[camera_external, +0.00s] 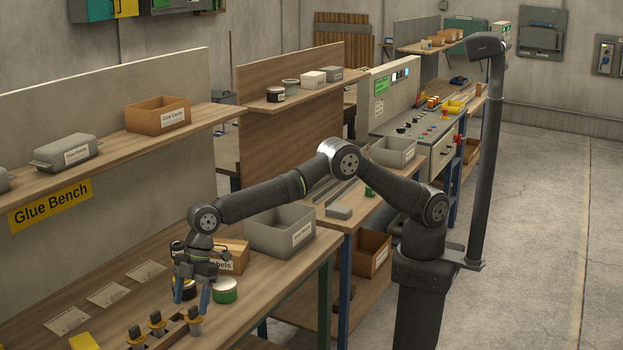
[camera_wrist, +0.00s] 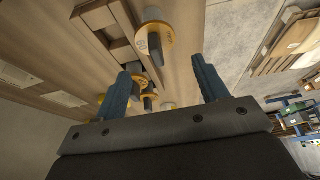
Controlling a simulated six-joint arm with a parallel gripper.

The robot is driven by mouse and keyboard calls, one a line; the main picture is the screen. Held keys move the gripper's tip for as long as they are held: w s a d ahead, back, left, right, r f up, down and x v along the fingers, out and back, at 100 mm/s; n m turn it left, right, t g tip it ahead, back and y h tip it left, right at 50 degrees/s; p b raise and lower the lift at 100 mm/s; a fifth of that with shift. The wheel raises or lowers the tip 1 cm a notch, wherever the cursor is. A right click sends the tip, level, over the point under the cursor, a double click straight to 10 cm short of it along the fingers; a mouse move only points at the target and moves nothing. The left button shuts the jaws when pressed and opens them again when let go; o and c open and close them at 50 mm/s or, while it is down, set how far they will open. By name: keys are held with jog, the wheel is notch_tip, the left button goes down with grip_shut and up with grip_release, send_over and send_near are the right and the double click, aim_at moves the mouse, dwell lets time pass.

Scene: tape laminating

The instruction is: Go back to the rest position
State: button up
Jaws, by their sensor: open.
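My gripper (camera_external: 193,293) points down over the Glue Bench in the external view, its blue fingers apart with nothing seen held between them. It hangs just above several dark-handled tools with orange collars (camera_external: 157,322) near the front of the bench. In the wrist view the two blue fingers of my gripper (camera_wrist: 160,72) are spread wide. A tool with an orange collar (camera_wrist: 154,40) stands beyond them, and more orange-collared tools show behind the left finger. My arm reaches out from its base over the bench, bent at the elbow.
A green jar with a pale lid (camera_external: 224,290) stands close right of the fingers. A cardboard labels box (camera_external: 236,252) and a grey bin (camera_external: 283,232) stand behind. A shelf (camera_external: 130,140) overhangs the bench's back. Flat cards (camera_external: 108,295) lie left. Open floor lies right.

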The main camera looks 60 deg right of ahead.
aim_at(192, 308)
notch_tip(192, 308, down, 3)
jog(key=v, duration=1.2)
jog(key=x, duration=1.1)
jog(key=shift+a+f, duration=0.1)
jog(key=shift+f, duration=0.3)
jog(key=shift+a+f, duration=0.1)
jog(key=shift+a, duration=0.05)
notch_tip(192, 308, up, 4)
jog(key=shift+f, duration=0.1)
jog(key=w+d+r+m+t, duration=0.1)
jog(key=w+d+r+m, duration=0.1)
jog(key=w+d+r, duration=0.4)
jog(key=w+d+r+m+t, duration=0.1)
jog(key=w+d+r+m, duration=0.2)
jog(key=d, duration=0.4)
jog(key=shift+s+a+f, duration=1)
jog(key=shift+a+f, duration=0.6)
jog(key=shift+a, duration=0.05)
jog(key=shift+s+a+f, duration=1)
jog(key=shift+a+f, duration=0.65)
jog(key=shift+a, duration=0.05)
jog(key=shift+s+a+f, duration=1)
jog(key=shift+a+f, duration=0.6)
jog(key=shift+a, duration=0.05)
